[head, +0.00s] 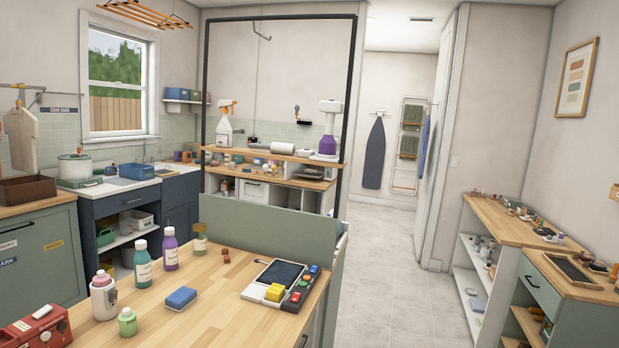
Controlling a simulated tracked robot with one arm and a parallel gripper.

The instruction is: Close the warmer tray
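I cannot pick out a warmer tray with certainty in the head view. A round white lidded appliance (75,167) stands on the left counter; no open tray shows on it. White cabinet fronts (262,192) show under the back wooden counter, and I cannot tell whether any part there is pulled out. My gripper is not in view.
A wooden-topped counter (215,300) in front holds bottles, a blue sponge (181,298), a panel with coloured buttons (281,285) and a red box (38,327). A tall black frame (205,85) rises behind it. Shelving (490,265) stands right; grey floor (390,275) is clear.

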